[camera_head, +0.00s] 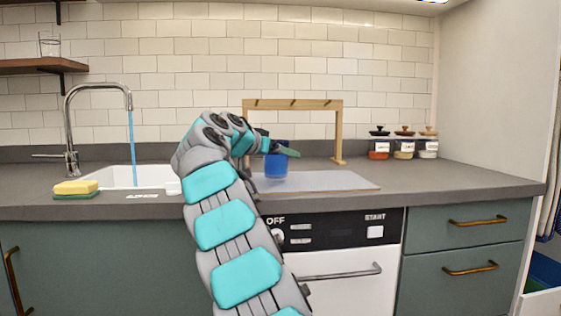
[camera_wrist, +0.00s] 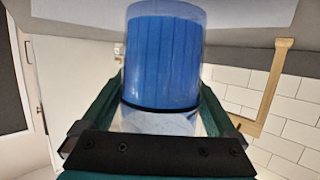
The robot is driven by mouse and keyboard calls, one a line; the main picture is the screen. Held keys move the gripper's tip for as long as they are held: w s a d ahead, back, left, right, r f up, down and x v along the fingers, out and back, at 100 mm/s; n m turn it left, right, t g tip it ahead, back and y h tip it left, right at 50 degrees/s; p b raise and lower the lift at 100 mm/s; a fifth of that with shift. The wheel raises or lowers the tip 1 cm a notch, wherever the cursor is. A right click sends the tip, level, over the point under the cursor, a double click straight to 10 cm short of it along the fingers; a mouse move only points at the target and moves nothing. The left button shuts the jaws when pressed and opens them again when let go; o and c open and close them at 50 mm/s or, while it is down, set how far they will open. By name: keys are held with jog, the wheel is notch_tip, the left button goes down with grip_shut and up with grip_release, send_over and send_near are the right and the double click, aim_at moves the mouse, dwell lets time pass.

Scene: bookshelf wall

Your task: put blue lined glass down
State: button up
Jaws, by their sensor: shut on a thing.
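The blue lined glass (camera_head: 276,167) is in my gripper (camera_head: 280,152), over the left part of a pale grey mat (camera_head: 335,181) on the counter. It looks upright in the head view. I cannot tell whether its base touches the mat or hangs just above it. In the wrist view the glass (camera_wrist: 162,60) is clear with a blue lined band, and sits between the two dark green fingers (camera_wrist: 163,100). My gripper is shut on it. My arm hides part of the mat's left side.
A wooden rack (camera_head: 293,104) stands behind the mat. The sink (camera_head: 150,177) with its running tap (camera_head: 130,100) is to the left, beside a sponge (camera_head: 76,187). Several small jars (camera_head: 404,148) stand at the right back. The mat's right part is clear.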

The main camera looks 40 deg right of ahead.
jog(key=shift+f, duration=0.95)
jog(key=shift+f, duration=0.15)
jog(key=o, duration=1.4)
jog(key=shift+a+r, duration=0.15)
jog(key=shift+r, duration=0.05)
jog(key=b+v, duration=0.1)
jog(key=v, duration=1)
jog(key=shift+s+a, duration=0.15)
jog(key=shift+a, duration=0.2)
